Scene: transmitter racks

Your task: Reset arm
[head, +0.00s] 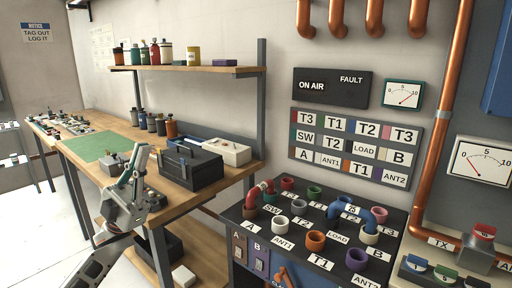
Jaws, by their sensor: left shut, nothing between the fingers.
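My left gripper (142,155) is in the left-middle of the head view, in front of the wooden workbench's front edge. Its arm comes up from the bottom of the picture. The fingers point upward, are shut and hold nothing. In the picture they overlap the bench top, left of a black toolbox (190,168); I cannot tell how far they are from it. My right gripper is not in view.
The wooden workbench (180,192) carries a green mat (100,146), bottles and a white box (224,152). A dark patch panel (325,222) with coloured sockets stands right, holding red and blue U-shaped links. Copper pipes (443,120) run up the wall. Floor at left is clear.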

